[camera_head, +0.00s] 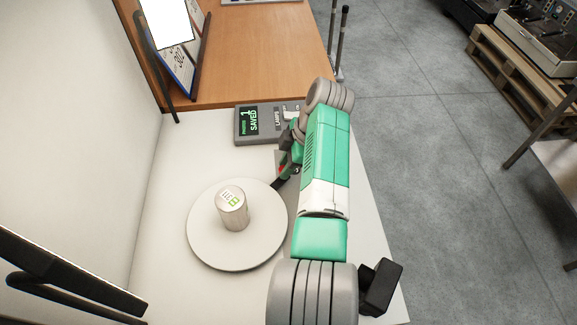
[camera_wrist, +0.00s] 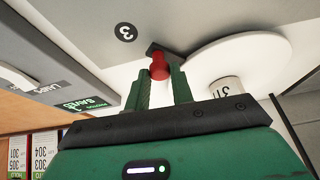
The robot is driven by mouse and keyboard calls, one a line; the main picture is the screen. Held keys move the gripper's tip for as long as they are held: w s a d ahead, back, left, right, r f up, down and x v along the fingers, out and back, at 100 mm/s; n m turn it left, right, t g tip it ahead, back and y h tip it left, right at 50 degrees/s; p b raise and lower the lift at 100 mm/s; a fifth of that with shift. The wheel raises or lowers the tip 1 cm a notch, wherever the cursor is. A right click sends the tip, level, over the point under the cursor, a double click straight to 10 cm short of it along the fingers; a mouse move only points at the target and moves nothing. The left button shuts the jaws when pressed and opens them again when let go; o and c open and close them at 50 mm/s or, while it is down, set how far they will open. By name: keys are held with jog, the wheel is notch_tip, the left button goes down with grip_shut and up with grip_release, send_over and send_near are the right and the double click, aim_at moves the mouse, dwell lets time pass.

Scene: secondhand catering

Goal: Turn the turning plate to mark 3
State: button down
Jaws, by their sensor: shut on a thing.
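The turning plate (camera_head: 205,248) is a round white disc on a white table; its edge also shows in the wrist view (camera_wrist: 222,62). A metal can with a green and black label (camera_head: 232,212) stands upright on it, right of centre in the wrist view (camera_wrist: 226,88). A red knob (camera_wrist: 158,66) sits on a dark tab at the plate's rim. My gripper (camera_wrist: 160,80) has its green fingers shut on the red knob. Mark 3 (camera_wrist: 125,32), a black dot with a white numeral, lies left of the knob, apart from it. My arm hides part of the table in the head view.
A grey control box (camera_head: 256,122) stands behind the plate; its screen reads 1 saved. A wooden surface (camera_head: 255,50) with a tilted stand lies beyond it.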

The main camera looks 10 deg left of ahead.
jog(key=shift+w+a, duration=0.15)
jog(key=shift+a, duration=0.1)
dwell(0.3)
jog(key=c, duration=1.2)
grip_release()
jog(key=p+v, duration=0.1)
jog(key=v, duration=0.6)
jog(key=shift+r, duration=0.35)
